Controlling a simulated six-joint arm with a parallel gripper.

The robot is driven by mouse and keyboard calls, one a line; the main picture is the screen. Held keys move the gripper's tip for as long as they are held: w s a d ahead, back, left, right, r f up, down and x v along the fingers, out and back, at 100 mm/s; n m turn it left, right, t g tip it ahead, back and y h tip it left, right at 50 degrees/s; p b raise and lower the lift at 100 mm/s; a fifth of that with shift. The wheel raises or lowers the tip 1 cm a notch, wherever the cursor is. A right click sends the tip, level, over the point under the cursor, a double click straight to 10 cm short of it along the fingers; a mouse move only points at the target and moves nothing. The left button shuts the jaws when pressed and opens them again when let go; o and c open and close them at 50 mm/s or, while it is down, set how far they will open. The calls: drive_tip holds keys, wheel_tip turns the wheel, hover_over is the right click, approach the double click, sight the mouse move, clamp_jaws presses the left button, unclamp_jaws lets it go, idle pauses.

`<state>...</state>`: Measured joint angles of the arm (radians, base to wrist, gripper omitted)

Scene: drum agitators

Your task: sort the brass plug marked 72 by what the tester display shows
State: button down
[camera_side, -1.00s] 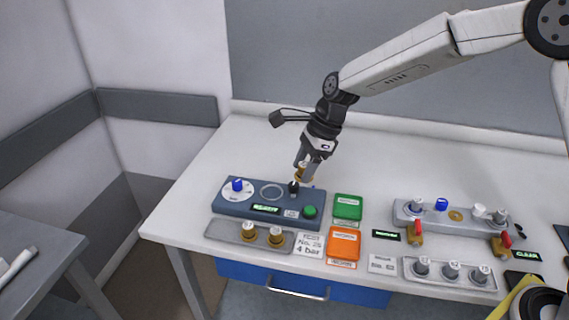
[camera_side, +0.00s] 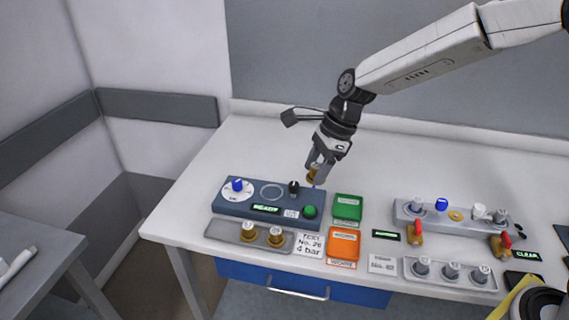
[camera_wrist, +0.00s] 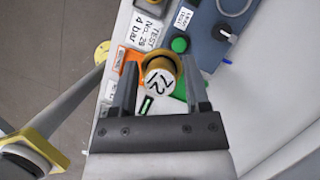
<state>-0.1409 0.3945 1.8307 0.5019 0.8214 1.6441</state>
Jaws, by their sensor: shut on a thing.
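My gripper (camera_side: 318,170) is shut on the brass plug (camera_side: 311,178) and holds it above the right end of the blue-grey tester (camera_side: 232,207). In the wrist view the plug (camera_wrist: 158,80) sits between the two fingers, its pale face marked with digits that look like 72, seen turned. The tester display (camera_side: 266,208) is lit green and seems to read READY. The tester has a blue knob on a white dial, a round ring, a black knob and a green button (camera_side: 310,211). A green box (camera_side: 347,207) and an orange box (camera_side: 343,243) stand to its right.
Two brass plugs (camera_side: 262,236) stand in a grey tray (camera_side: 219,229) in front of the tester. A card (camera_side: 310,244) reads TEST No. 29, 4 bar. A manifold (camera_side: 462,220) with red-handled valves and a tray of grey plugs (camera_side: 452,270) lie right. The table behind is clear.

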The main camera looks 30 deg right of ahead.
hover_over(343, 209)
drive_tip(key=d, duration=0.1)
wheel_tip(343, 209, down, 9)
drive_tip(key=shift+s+d+r, duration=0.1)
drive_tip(key=shift+d+r, duration=0.05)
drive_tip(key=shift+d, duration=0.05)
drive_tip(key=shift+f, duration=0.25)
drive_tip(key=shift+f, duration=2.7)
drive_tip(key=shift+f, duration=0.45)
idle(0.3)
unclamp_jaws()
